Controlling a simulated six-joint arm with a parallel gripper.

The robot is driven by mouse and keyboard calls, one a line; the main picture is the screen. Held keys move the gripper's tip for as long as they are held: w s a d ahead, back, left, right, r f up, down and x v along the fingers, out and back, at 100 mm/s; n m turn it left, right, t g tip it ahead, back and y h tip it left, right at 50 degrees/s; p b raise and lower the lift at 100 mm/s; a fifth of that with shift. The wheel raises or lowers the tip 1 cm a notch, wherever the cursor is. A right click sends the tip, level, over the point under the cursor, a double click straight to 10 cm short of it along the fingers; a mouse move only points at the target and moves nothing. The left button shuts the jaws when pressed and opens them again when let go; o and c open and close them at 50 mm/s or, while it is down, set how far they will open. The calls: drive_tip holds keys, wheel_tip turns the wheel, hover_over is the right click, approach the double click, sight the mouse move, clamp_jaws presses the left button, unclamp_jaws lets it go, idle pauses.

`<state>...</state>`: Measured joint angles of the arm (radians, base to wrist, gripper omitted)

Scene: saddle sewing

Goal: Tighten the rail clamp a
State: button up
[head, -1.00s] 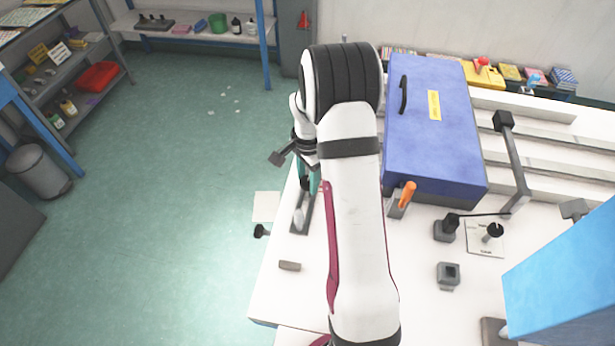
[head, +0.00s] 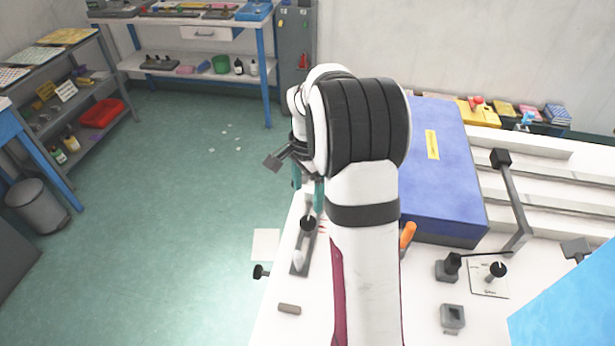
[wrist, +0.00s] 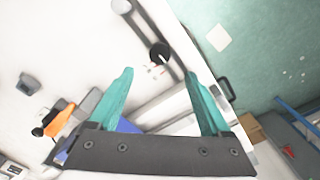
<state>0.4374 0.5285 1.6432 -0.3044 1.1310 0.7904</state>
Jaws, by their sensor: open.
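A black round knob (head: 308,223) stands on a dark grey bar (head: 301,256) near the table's left edge; I take it for the rail clamp, though no "a" label is readable. Small red marks lie beside it. In the wrist view the knob (wrist: 160,52) appears just beyond the fingertips, between their lines. My gripper (head: 308,190) has two teal fingers pointing down, spread and empty. They also show apart in the wrist view (wrist: 160,76). The fingers look above the knob; I cannot tell the exact height gap. My arm hides part of the table behind it.
A blue box (head: 440,165) and an orange handle (head: 407,235) stand to the right of my arm. A small grey-brown block (head: 289,309) lies nearby. Green floor is open to the left.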

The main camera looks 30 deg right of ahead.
wheel_tip(320, 180, up, 6)
drive_tip(key=shift+f, duration=0.1)
idle(0.4)
drive_tip(key=s+a+r+n+y, duration=0.15)
drive_tip(key=s+a+n, duration=0.25)
drive_tip(key=s+a, duration=0.4)
drive_tip(key=s+a+r+n, duration=0.3)
drive_tip(key=s+a+n, duration=0.1)
drive_tip(key=s+a, duration=0.4)
drive_tip(key=s+a+f+n, duration=0.3)
drive_tip(key=s+a+n, duration=0.1)
drive_tip(key=s, duration=0.5)
drive_tip(key=shift+s+a, duration=0.4)
drive_tip(key=shift+a, duration=0.35)
